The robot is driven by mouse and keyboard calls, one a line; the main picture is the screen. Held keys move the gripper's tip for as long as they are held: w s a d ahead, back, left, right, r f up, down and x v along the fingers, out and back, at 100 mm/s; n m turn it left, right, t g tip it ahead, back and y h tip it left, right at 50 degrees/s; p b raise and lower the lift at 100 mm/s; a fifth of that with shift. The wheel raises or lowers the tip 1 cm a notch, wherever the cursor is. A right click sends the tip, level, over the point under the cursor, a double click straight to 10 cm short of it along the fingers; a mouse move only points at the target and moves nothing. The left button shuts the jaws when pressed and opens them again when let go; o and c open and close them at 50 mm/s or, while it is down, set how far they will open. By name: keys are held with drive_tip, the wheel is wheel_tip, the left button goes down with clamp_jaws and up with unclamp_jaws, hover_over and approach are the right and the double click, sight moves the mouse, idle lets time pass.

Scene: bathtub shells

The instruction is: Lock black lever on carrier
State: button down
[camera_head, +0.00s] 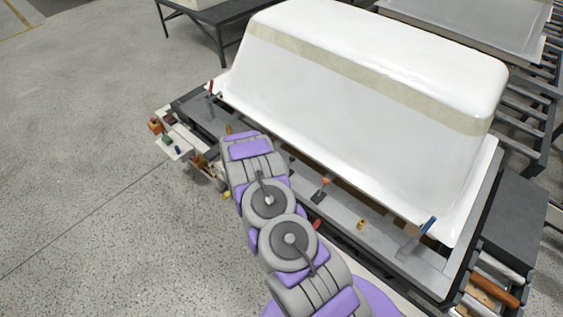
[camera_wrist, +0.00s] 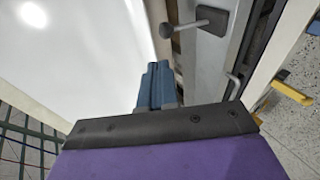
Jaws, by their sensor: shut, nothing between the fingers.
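The carrier (camera_head: 345,208) is a grey frame under the upturned white bathtub shell (camera_head: 370,110). In the wrist view, a dark lever-like part (camera_wrist: 196,24) with a round pad at one end and a block at the other stands on the carrier's grey rail (camera_wrist: 215,60), beside the white shell (camera_wrist: 75,60). I cannot tell whether it is the black lever. My gripper (camera_wrist: 157,68) shows blue-grey fingers shut together and empty, below and left of that part and apart from it. In the head view my own arm hides the gripper.
Other clamps on the carrier have a red handle (camera_head: 211,88), an orange-red handle (camera_head: 325,181) and a blue handle (camera_head: 429,224). A yellow handle (camera_wrist: 291,93) and a bent metal rod (camera_wrist: 233,86) lie right of my gripper. Rollers (camera_head: 490,285) stand at right. Floor at left is clear.

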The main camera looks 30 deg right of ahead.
drive_tip(key=shift+s+a+r, duration=0.6)
drive_tip(key=shift+s+r, duration=0.2)
drive_tip(key=shift+r, duration=0.05)
drive_tip(key=shift+a+r, duration=0.1)
drive_tip(key=shift+a, duration=0.35)
drive_tip(key=shift+w+d, duration=0.1)
drive_tip(key=shift+d, duration=0.05)
